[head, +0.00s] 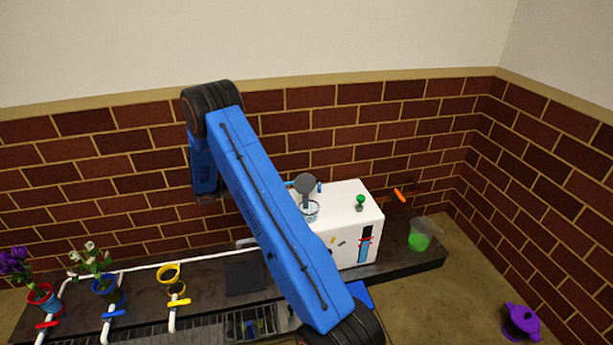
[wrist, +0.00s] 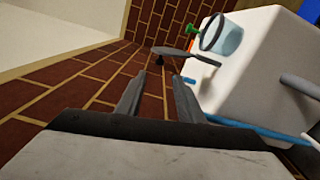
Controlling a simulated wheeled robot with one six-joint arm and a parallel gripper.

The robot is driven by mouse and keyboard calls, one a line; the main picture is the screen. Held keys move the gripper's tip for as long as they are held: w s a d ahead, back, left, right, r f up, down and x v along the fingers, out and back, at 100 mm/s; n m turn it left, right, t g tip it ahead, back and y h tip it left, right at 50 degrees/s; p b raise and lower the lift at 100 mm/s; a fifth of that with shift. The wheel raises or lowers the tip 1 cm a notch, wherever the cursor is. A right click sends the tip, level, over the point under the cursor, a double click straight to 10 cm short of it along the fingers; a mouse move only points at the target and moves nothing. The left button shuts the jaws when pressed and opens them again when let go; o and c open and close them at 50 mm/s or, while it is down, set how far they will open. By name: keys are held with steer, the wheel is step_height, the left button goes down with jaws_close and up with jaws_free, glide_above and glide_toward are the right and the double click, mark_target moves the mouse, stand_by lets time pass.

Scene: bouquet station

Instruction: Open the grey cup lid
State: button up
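The clear cup (head: 311,212) with pale blue contents sits on top of the white box, and it also shows in the wrist view (wrist: 231,42). Its round grey lid (head: 305,184) stands raised above the rim in the head view. In the wrist view the lid (wrist: 183,53) appears nearly edge-on, beside the cup's dark rim. My gripper (wrist: 159,82) has its two fingers apart with nothing visible between them. The lid is just beyond the fingertips; I cannot tell whether they touch. In the head view my blue arm hides most of the gripper.
The white box (head: 350,232) stands on a dark counter against the brick wall. A green knob (head: 360,201) is on its top. A green-filled clear cup (head: 420,236) stands to its right. Potted flowers (head: 105,285), a yellow pot (head: 170,274) and pipes line the left. A purple pot (head: 521,322) is at lower right.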

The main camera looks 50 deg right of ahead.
mark_target(304, 182)
steer(key=x, duration=1.7)
steer(key=shift+s+r, duration=0.1)
steer(key=shift+a, duration=0.1)
jaws_close()
